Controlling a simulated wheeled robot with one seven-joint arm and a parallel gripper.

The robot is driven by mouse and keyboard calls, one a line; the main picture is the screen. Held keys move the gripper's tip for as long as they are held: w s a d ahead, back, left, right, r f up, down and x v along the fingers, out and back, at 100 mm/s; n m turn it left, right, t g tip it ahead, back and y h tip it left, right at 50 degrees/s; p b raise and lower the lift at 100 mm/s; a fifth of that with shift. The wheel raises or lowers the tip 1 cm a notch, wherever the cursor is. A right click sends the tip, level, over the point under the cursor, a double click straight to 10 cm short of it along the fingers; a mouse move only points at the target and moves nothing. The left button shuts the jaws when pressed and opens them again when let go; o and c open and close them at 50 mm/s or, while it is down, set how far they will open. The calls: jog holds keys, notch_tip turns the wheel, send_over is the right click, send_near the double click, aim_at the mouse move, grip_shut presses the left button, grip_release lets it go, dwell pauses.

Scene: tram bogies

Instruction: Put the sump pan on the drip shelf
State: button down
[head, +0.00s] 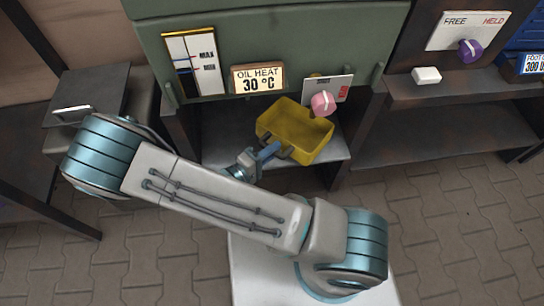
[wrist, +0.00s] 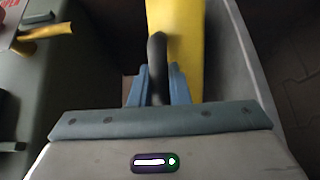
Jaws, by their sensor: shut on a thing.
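The sump pan (head: 294,131) is a yellow open tray, seen at the front of the bay under the green housing. It also shows in the wrist view (wrist: 180,45), with a dark handle (wrist: 157,55) on its near side. My gripper (head: 279,149) is shut on this handle; its blue fingers (wrist: 158,85) stand either side of it in the wrist view. The drip shelf (head: 219,125) is the grey surface under the housing. The pan is over the shelf's right part and hides some of it. I cannot tell whether the pan touches the shelf.
The green housing (head: 270,42) overhangs the shelf and carries an oil heat display (head: 257,79), a level gauge (head: 194,64) and a pink knob (head: 323,104). A dark bench (head: 430,125) stands right. The shelf's left part is bare.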

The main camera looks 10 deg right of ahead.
aim_at(283, 149)
notch_tip(283, 149, down, 4)
jog(key=shift+r+b, duration=0.25)
jog(key=shift+b, duration=0.5)
jog(key=c, duration=1.4)
grip_release()
jog(key=shift+o, duration=0.2)
